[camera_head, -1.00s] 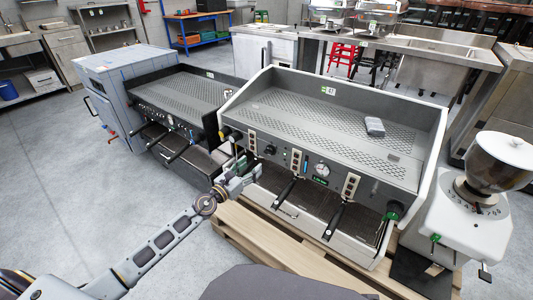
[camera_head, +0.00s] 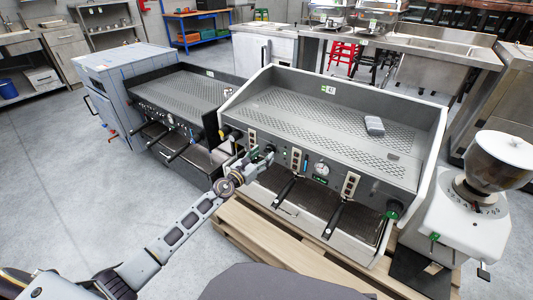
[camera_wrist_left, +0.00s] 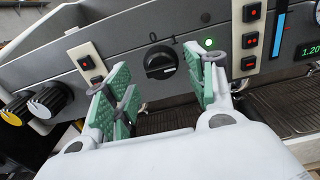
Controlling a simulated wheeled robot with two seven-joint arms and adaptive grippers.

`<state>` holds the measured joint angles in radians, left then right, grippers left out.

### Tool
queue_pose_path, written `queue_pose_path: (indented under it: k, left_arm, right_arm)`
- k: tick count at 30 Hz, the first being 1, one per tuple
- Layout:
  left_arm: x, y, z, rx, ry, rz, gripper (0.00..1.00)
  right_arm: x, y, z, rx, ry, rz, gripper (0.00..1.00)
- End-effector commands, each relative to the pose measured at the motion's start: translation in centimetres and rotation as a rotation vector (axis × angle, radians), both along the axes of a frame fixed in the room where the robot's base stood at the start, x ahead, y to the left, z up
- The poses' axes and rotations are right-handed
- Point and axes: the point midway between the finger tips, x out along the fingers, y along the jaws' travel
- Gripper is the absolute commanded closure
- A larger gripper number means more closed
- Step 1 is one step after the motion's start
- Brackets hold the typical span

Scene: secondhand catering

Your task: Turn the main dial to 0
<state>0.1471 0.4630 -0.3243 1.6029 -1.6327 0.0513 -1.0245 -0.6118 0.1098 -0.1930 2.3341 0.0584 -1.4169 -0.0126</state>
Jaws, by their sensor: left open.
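The main dial (camera_wrist_left: 161,62) is a round black knob with a pale mark, on the grey front panel of the white-sided espresso machine (camera_head: 320,130). In the left wrist view it sits beyond and between my open fingers, apart from them. My left gripper (camera_wrist_left: 158,92) has green pads and is empty. In the head view my left gripper (camera_head: 262,158) is at the left part of the machine's front and hides most of the dial. My right gripper is not in view.
Button strips (camera_wrist_left: 249,36) and a green light (camera_wrist_left: 209,42) lie right of the dial. Portafilters (camera_head: 285,190) stick out below the panel. A grinder (camera_head: 475,200) stands at the right.

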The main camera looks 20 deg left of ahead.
Motion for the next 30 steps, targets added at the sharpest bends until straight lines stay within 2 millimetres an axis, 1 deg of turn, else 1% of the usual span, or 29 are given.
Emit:
queue_pose_path:
  k: [6,12,25,30]
  left_arm:
    - [1.7,-0.6,0.0,-0.001,-0.001,0.0,0.44]
    - [2.6,-1.0,0.0,0.0,-0.001,0.0,0.44]
    - [2.9,-1.1,0.0,0.0,0.0,-0.001,0.44]
    - [2.9,-1.1,0.0,0.0,0.0,0.0,0.66]
  right_arm:
    - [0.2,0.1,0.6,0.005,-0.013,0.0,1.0]
    - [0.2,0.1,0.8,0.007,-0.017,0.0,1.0]
    - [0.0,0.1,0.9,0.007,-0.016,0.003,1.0]
    - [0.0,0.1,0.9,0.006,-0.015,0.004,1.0]
